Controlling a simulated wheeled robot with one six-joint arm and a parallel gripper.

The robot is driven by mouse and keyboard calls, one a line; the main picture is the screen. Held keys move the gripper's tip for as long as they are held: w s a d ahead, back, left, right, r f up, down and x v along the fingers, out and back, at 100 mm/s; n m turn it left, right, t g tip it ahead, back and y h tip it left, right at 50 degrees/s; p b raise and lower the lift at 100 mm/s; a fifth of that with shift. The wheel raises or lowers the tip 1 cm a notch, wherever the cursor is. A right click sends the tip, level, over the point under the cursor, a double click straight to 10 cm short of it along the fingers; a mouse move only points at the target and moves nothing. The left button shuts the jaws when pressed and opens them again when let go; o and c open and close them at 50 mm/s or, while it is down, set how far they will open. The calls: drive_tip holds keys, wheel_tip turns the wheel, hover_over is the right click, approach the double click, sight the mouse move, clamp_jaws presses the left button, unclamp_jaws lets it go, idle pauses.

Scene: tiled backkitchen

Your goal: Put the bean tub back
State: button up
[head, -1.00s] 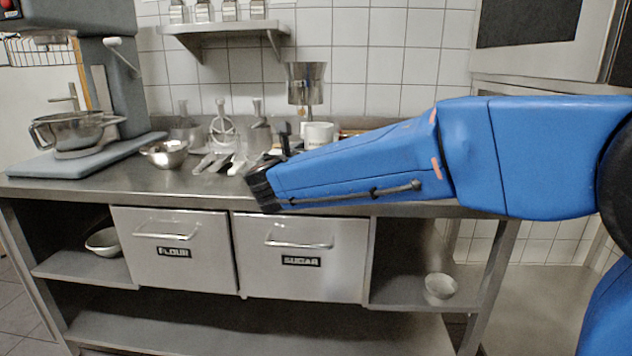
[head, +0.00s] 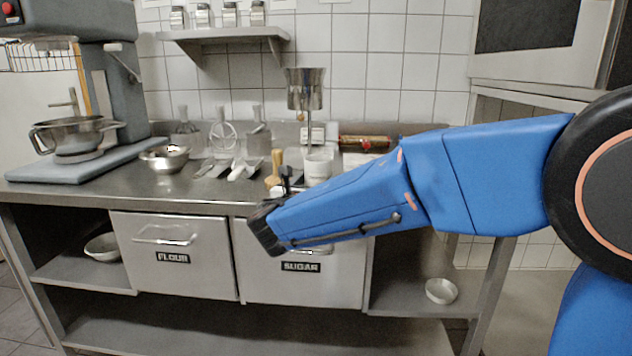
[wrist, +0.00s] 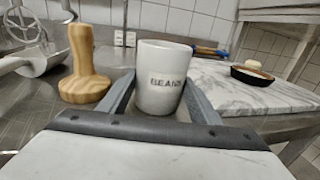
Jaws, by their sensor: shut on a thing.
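The bean tub (wrist: 160,80) is a white cup-shaped tub lettered BEANS. In the wrist view it is upright between the two grey fingers of my gripper (wrist: 158,100), which is shut on it. In the head view the bean tub (head: 318,167) shows above my blue forearm, over the back part of the steel counter (head: 110,192). Its lower part is hidden there by my arm. I cannot tell whether its base touches the counter.
A wooden tamper (wrist: 84,65) stands close left of the tub. A marble slab (wrist: 235,88) lies to the right, with a small dark dish (wrist: 252,75) on it. Metal scoops (head: 243,168) and a steel bowl (head: 165,158) are farther left. A steel dispenser (head: 305,90) stands behind.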

drive_tip(key=o, duration=1.4)
drive_tip(key=shift+f, duration=0.1)
drive_tip(key=shift+c, duration=0.2)
drive_tip(key=v, duration=1.2)
